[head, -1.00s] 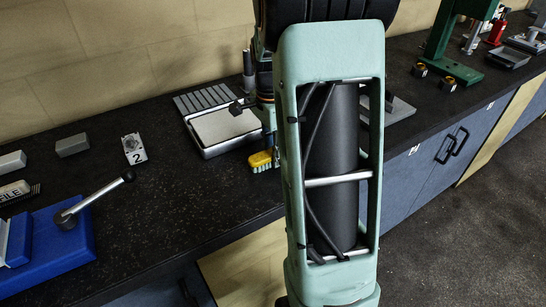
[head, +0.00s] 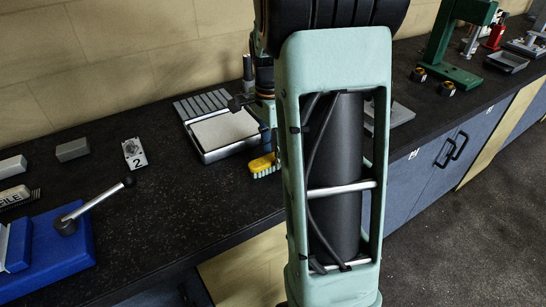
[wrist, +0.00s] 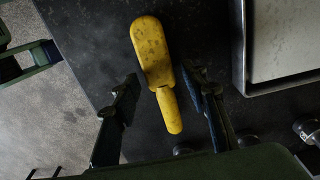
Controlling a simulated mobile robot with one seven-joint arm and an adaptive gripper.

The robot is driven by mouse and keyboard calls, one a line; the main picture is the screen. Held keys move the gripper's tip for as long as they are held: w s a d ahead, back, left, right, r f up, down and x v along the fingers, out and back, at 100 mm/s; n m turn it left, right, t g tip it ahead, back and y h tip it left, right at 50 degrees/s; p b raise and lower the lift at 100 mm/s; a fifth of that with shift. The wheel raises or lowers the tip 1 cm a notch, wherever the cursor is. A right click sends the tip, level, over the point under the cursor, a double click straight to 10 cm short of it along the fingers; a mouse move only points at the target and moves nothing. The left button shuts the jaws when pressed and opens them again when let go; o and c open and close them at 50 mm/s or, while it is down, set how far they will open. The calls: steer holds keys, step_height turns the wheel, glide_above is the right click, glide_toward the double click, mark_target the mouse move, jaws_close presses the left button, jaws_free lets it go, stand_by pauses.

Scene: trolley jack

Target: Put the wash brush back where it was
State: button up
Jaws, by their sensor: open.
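The wash brush has a yellow body and pale bristles. In the head view the brush (head: 262,164) is on the dark bench just in front of the metal tray. In the wrist view the brush (wrist: 153,52) shows from above, its broad block at the top and its narrower handle pointing down between my fingers. My gripper (wrist: 160,88) is open, one finger on each side of the handle, with visible gaps. The fingers do not appear to touch it. In the head view my arm hides most of my gripper.
The metal tray (head: 207,153) with a pale surface is right beside the brush. A plate marked 2 (head: 134,153), a grey block (head: 72,149) and a blue fixture with a lever (head: 66,252) are to the left. The bench between them is clear. The bench's front edge is near the brush.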

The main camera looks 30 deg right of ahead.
mark_target(272, 157)
step_height(272, 157, up, 10)
steer(key=shift+a, duration=0.2)
stand_by(0.5)
